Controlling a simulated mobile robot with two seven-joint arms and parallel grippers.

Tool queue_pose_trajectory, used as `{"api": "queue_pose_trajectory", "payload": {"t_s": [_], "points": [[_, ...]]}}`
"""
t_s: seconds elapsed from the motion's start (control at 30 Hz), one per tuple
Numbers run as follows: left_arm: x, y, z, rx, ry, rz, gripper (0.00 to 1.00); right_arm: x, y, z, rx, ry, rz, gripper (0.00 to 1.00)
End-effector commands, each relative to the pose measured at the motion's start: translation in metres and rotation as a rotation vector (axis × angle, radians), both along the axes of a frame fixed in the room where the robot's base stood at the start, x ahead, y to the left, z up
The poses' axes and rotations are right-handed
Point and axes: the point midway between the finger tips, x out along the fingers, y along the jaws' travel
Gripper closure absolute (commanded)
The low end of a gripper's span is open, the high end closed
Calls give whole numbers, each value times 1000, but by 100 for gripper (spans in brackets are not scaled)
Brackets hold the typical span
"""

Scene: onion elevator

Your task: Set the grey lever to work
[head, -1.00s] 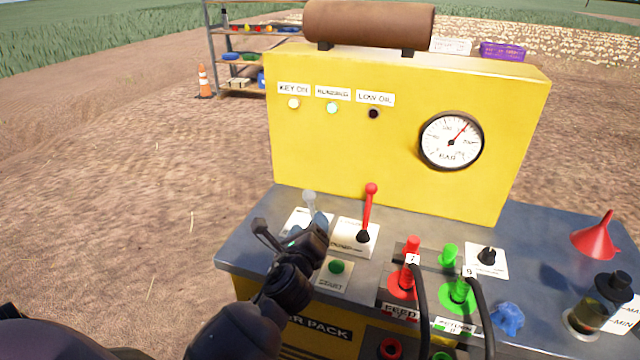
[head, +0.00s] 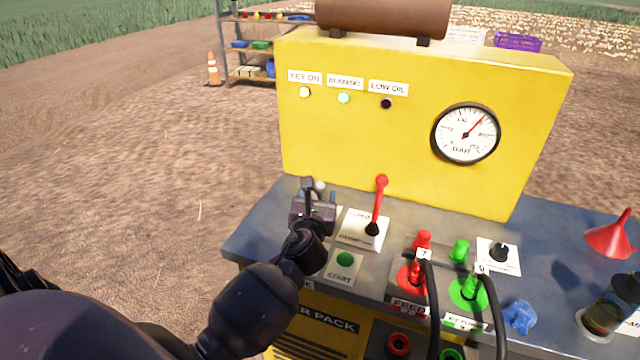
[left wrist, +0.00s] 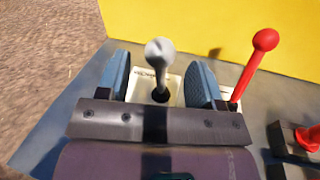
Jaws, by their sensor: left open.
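The grey lever (left wrist: 160,50) stands on a white labelled plate at the left end of the grey bench. In the left wrist view it stands between the two blue-padded fingers of my left gripper (left wrist: 160,72), with a gap visible on both sides. My left gripper also shows in the head view (head: 313,192), open, and hides most of the lever. Only the lever's pale knob (head: 320,185) shows beside a finger there. My right gripper is not in view.
A red-knobbed lever (head: 380,200) stands close to the right of my left gripper. A green START button (head: 345,259) lies in front. Red and green hose couplings (head: 468,291) are further right. The yellow panel (head: 400,140) rises behind, with lamps and a pressure gauge (head: 466,134).

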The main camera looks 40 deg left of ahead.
Motion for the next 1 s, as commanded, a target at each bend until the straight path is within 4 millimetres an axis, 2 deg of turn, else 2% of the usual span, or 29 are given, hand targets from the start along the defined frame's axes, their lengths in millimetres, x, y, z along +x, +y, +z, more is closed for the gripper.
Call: {"api": "queue_pose_trajectory", "payload": {"t_s": [0.1, 0.33, 0.77, 1.0], "points": [[19, 9, -1, 1, 0, -1, 40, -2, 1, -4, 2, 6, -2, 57], [42, 21, -1, 0, 0, -1, 40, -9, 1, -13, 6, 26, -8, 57], [49, 26, 0, -1, 0, -1, 40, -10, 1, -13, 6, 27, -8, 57], [49, 25, 0, -1, 0, -1, 75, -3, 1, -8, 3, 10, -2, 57]]}}
